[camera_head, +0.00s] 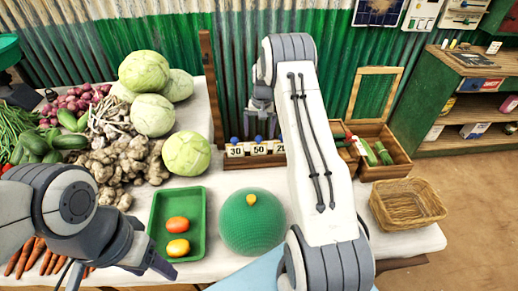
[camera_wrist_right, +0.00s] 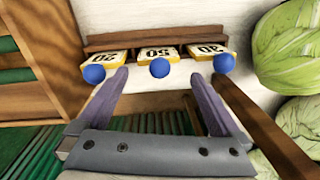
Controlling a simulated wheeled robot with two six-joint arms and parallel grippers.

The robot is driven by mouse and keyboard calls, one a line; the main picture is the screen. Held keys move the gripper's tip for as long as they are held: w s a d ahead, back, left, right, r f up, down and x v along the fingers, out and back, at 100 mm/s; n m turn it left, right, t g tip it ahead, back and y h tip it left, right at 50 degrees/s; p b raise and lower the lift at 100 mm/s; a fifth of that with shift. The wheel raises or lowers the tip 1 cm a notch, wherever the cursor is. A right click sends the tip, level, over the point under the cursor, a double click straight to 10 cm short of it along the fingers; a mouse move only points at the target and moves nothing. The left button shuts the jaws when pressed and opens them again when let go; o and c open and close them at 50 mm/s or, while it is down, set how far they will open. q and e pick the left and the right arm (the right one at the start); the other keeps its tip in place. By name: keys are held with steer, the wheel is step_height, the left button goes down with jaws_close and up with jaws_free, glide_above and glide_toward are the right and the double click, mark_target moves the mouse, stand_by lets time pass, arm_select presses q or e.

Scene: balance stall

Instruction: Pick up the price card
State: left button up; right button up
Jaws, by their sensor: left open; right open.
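Three price cards with blue knobs stand in a row in a wooden holder: the 30 card (camera_head: 236,153), the 50 card (camera_head: 258,150) and a card starting with 2 (camera_head: 279,148), partly hidden by my right arm. My right gripper (camera_head: 261,128) is open just behind and above the row. In the right wrist view, the cards appear upside down, with the 50 card (camera_wrist_right: 158,53) in the middle. Its blue knob (camera_wrist_right: 160,68) shows between the open fingertips of my right gripper (camera_wrist_right: 158,80); contact is not visible. My left gripper (camera_head: 150,264) is open and empty near the front left.
A green tray (camera_head: 157,235) with two fruits and a green dome (camera_head: 251,228) stand in front of the cards. Cabbages (camera_head: 186,153) and ginger lie left. A wicker basket (camera_head: 407,203) and wooden crate (camera_head: 398,162) stand right. A wooden post (camera_head: 211,85) rises beside the card holder.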

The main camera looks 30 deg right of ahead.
mark_target(259, 136)
steer(key=f, duration=0.2)
steer(key=f+p, duration=0.1)
steer(key=shift+s+f, duration=0.2)
steer(key=shift+f, duration=0.15)
steer(key=shift+a+f, duration=0.1)
steer(key=shift+f, duration=0.55)
steer(key=c, duration=1.1)
steer(key=shift+w+r, duration=0.1)
